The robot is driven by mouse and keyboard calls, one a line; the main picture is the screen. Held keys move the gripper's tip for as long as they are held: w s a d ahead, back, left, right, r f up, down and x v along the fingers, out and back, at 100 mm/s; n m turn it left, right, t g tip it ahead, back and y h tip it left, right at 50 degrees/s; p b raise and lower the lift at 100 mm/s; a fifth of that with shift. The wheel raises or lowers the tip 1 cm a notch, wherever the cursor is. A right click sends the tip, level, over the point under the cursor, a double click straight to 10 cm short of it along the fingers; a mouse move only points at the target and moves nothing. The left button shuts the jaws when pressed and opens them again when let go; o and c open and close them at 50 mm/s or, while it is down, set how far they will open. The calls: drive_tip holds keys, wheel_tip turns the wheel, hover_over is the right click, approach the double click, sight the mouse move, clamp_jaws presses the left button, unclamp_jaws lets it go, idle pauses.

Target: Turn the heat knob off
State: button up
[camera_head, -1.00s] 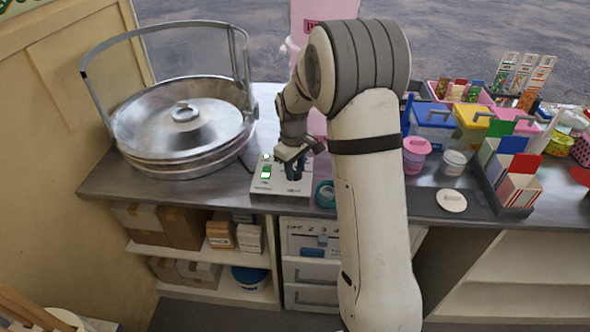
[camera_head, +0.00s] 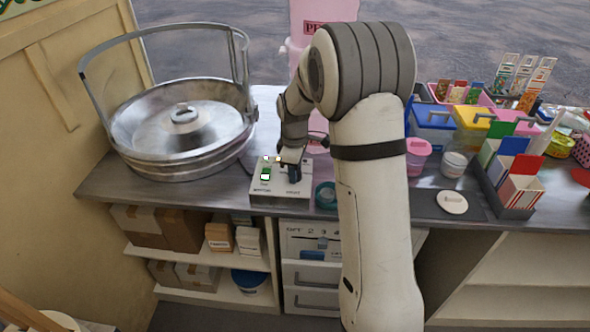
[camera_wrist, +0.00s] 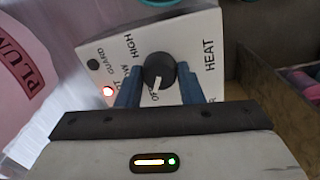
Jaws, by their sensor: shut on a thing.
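The heat knob (camera_wrist: 157,66) is round and black with a white pointer, on the white control box (camera_wrist: 198,40) marked HEAT, HIGH and OFF. In the wrist view its pointer faces the partly covered OFF lettering. My gripper (camera_wrist: 160,74) has its two blue fingers on either side of the knob, shut on it. In the head view my gripper (camera_head: 289,169) reaches down onto the control box (camera_head: 268,193), and the knob is hidden behind it.
A large metal pan (camera_head: 190,130) with a tall hoop handle stands left of the box. A teal ring (camera_head: 325,195) lies close on its right. Tubs and a rack of striped boxes (camera_head: 512,190) fill the right counter. A small light glows on the box (camera_wrist: 108,91).

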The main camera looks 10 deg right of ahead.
drive_tip(key=shift+r, duration=0.1)
drive_tip(key=o, duration=1)
drive_tip(key=shift+c, duration=0.2)
drive_tip(key=shift+s+a+r, duration=0.1)
drive_tip(key=shift+s+r, duration=0.05)
drive_tip(key=shift+r, duration=3.7)
drive_tip(key=shift+s+r, duration=0.2)
drive_tip(key=s+r+m+t, duration=0.1)
drive_tip(key=s+m, duration=0.5)
drive_tip(key=s, duration=0.8)
drive_tip(key=s+r+m+t, duration=0.1)
drive_tip(key=s+r+m, duration=0.2)
drive_tip(key=s, duration=1)
drive_tip(key=m, duration=0.3)
drive_tip(key=shift+s+d+r, duration=0.2)
drive_tip(key=shift+s+r, duration=0.05)
drive_tip(key=shift+s, duration=0.1)
